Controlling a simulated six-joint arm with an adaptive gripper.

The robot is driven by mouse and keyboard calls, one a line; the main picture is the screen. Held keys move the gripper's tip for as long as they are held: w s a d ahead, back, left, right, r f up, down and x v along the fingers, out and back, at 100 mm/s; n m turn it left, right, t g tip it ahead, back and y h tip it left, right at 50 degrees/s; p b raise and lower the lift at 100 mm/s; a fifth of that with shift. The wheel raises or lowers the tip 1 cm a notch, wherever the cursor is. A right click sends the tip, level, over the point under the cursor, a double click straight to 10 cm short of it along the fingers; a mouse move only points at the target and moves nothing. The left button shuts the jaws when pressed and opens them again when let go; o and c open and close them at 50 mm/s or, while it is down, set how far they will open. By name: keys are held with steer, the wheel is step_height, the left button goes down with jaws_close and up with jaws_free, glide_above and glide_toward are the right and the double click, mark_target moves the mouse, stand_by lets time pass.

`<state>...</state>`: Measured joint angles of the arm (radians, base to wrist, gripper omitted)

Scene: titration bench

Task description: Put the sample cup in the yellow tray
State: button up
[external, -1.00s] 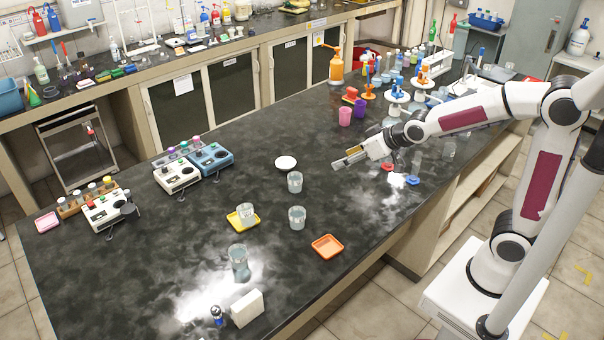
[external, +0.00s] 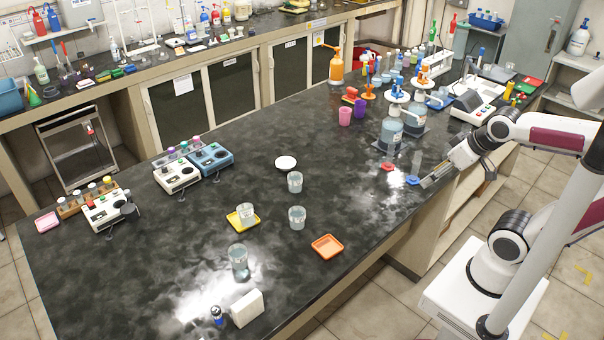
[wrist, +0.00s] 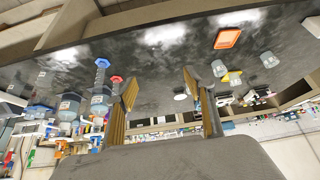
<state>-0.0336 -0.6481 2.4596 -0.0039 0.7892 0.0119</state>
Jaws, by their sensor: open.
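The yellow tray (external: 234,222) lies on the middle of the dark bench, with a clear cup (external: 246,212) standing upright in it. Two more clear cups stand apart from it, one behind (external: 295,182) and one to its right (external: 297,217). A taller clear beaker (external: 239,262) stands in front. I cannot tell which is the sample cup by a label. My gripper (external: 432,183) is open and empty near the bench's right edge, far from the tray and cups. In the wrist view, its fingers (wrist: 158,105) are spread, and the yellow tray (wrist: 231,77) shows beyond them.
An orange tray (external: 327,246) lies near the front edge. A white dish (external: 286,162) lies behind the cups. Large bottles (external: 391,132) and a white instrument (external: 477,108) stand at the right rear. A white box (external: 246,308) stands in front. Much of the central bench is clear.

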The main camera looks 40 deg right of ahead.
steer(key=shift+g, duration=0.3)
steer(key=s, duration=0.3)
steer(key=s+f, duration=0.1)
steer(key=shift+s+d, duration=0.15)
steer(key=shift+d, duration=0.25)
steer(key=shift+o, duration=0.5)
steer(key=shift+r, duration=0.1)
steer(key=w+a+r+m+t+y, duration=0.1)
steer(key=w+a+r+m+y, duration=0.1)
steer(key=w+a+m, duration=0.5)
steer(key=w+a+r+m+t+y, duration=0.1)
steer(key=w+a+r+t, duration=0.3)
steer(key=w, duration=0.6)
steer(key=m+t+h, duration=0.2)
steer(key=m, duration=2.2)
glide_above(250, 214)
steer(key=s+d, duration=0.1)
steer(key=s, duration=0.3)
step_height(250, 214, down, 16)
steer(key=f+m, duration=0.1)
steer(key=f, duration=0.1)
steer(key=a+f+m+h, duration=0.1)
steer(key=f+m, duration=0.1)
steer(key=s+f+m+h, duration=0.1)
steer(key=f, duration=0.1)
steer(key=shift+a+f+m+t, duration=0.2)
steer(key=shift+f+m+t, duration=0.1)
steer(key=shift+f+t, duration=0.1)
